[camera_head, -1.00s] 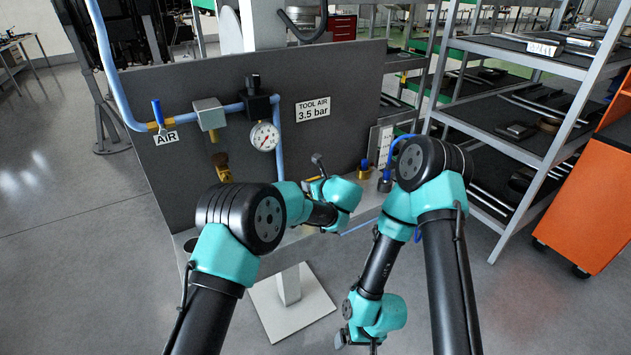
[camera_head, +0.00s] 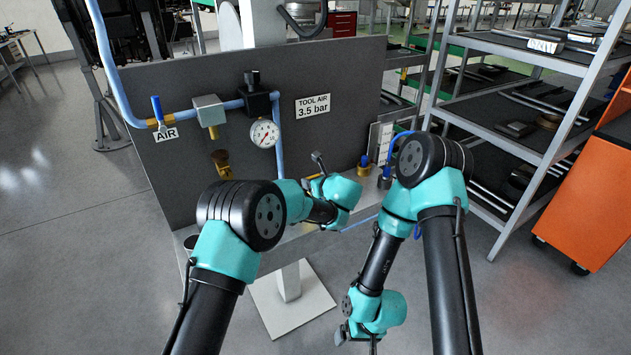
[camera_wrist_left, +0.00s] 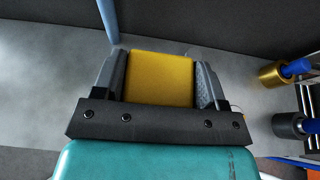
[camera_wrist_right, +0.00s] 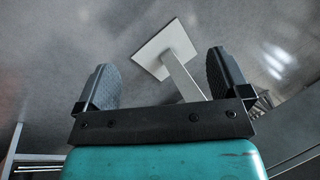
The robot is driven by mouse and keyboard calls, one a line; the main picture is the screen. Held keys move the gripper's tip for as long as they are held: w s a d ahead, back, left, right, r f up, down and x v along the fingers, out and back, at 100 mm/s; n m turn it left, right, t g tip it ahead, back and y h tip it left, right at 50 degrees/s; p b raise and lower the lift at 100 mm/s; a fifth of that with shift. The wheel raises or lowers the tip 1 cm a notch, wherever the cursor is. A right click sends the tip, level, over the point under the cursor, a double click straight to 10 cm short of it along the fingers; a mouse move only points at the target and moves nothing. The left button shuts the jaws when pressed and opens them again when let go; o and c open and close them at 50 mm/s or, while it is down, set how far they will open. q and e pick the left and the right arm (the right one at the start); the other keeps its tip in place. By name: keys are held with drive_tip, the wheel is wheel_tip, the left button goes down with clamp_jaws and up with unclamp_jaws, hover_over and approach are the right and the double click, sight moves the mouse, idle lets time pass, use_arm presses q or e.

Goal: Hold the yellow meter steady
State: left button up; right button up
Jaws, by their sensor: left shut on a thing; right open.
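The yellow meter (camera_wrist_left: 159,80) shows in the left wrist view as a plain yellow block. My left gripper (camera_wrist_left: 156,68) is shut on it, with one grey finger against each side. In the head view the meter is hidden behind my left wrist, low in front of the grey panel (camera_head: 240,85). My right gripper (camera_wrist_right: 164,75) is open and empty. In the head view it hangs low (camera_head: 343,334), away from the panel and pointing at the floor.
The panel carries an air line with a blue-handled valve (camera_head: 158,112), a round gauge (camera_head: 264,133) and a "TOOL AIR 3.5 bar" sign (camera_head: 313,106). Brass and dark fittings (camera_wrist_left: 272,75) lie right of the meter. Shelving and an orange cabinet (camera_head: 580,185) stand right.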

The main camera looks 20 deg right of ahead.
clamp_jaws()
idle(0.8)
idle(0.7)
